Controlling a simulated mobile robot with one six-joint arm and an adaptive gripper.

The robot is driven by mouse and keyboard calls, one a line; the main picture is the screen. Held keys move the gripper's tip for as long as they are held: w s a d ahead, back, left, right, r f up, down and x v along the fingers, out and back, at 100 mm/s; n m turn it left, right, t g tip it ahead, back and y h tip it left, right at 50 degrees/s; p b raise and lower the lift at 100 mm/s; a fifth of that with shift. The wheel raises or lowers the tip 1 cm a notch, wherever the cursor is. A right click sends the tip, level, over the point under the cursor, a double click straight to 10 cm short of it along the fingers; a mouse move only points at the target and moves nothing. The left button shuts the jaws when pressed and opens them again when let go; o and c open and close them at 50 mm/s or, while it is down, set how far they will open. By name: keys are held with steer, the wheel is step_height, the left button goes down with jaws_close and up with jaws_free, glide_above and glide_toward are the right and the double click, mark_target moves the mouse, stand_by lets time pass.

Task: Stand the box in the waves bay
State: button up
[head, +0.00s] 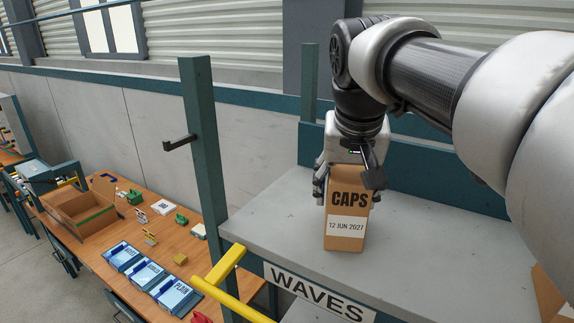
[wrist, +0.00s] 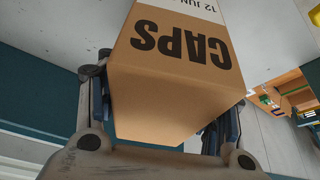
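A brown cardboard box (head: 347,208) marked CAPS, with a white label reading 12 JUN 2027, stands upright on a grey shelf. The WAVES sign (head: 318,292) is on the front edge of this shelf bay (head: 430,255). My gripper (head: 347,180) is above the box, with a finger on either side of its upper part. In the wrist view the box (wrist: 180,75) fills the space between the fingers (wrist: 162,125), which appear to be against its sides. The base of the box looks to be at the shelf surface; any small gap cannot be told.
A teal post (head: 207,165) with a dark hook stands left of the bay. A yellow bar (head: 230,298) is below it. Another cardboard box (head: 552,297) is at the right edge. A wooden workbench (head: 170,243) with an open carton (head: 85,208) and blue trays lies lower left. The shelf around the box is clear.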

steer(key=shift+o, duration=1.1)
steer(key=shift+r, duration=0.4)
steer(key=p+v, duration=0.1)
steer(key=v, duration=1)
steer(key=shift+s+a+r, duration=0.1)
steer(key=shift+s+r, duration=0.1)
steer(key=shift+s, duration=0.1)
